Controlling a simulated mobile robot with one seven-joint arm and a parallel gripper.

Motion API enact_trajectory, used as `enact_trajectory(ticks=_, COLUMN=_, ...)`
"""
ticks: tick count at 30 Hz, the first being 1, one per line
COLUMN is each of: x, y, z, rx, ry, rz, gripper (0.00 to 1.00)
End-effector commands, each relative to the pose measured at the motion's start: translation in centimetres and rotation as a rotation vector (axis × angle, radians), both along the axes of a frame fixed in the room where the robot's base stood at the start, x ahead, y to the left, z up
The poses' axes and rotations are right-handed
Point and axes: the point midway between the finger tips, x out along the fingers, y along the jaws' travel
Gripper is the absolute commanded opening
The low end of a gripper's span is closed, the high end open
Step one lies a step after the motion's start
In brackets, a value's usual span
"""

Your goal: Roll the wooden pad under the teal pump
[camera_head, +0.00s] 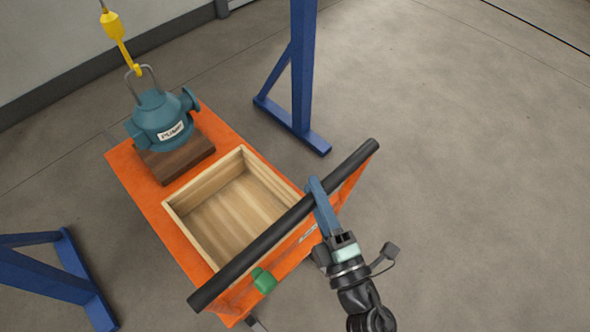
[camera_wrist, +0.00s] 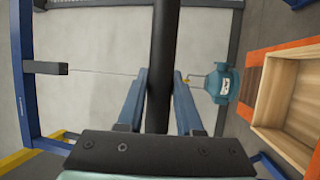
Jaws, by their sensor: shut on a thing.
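The teal pump (camera_head: 163,120) hangs upright from a yellow hook (camera_head: 137,69) at upper left in the head view. The dark brown wooden pad (camera_head: 178,160) lies on the far end of an orange cart (camera_head: 130,172), beneath the pump in the picture; I cannot tell whether they touch. The pump (camera_wrist: 222,84) and pad (camera_wrist: 251,84) also show at right in the wrist view. My gripper (camera_head: 320,194) is shut on the cart's black handle bar (camera_head: 270,235), right of its middle. In the wrist view its blue fingers (camera_wrist: 160,80) straddle the bar.
An open wooden box (camera_head: 235,205) sits on the cart between pad and handle. A green part (camera_head: 264,281) is by the handle. Blue frame legs stand on both sides, right (camera_head: 300,80) and left (camera_head: 60,275). A wall (camera_head: 60,40) is behind; floor at right is clear.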

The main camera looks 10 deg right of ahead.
Motion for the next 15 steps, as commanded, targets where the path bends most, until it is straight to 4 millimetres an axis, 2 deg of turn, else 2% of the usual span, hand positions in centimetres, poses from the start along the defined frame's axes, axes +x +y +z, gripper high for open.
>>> enact_trajectory(ticks=1, x=-1.0, y=-0.7, z=-0.1, rx=0.0, ry=0.005, rz=-0.002, gripper=0.0)
enact_trajectory(ticks=6, x=-3.6, y=-2.6, z=-0.1, rx=0.001, ry=0.005, rz=-0.001, gripper=0.0)
enact_trajectory(ticks=15, x=-5.6, y=-4.1, z=0.0, rx=0.001, ry=0.0, rz=0.001, gripper=0.0)
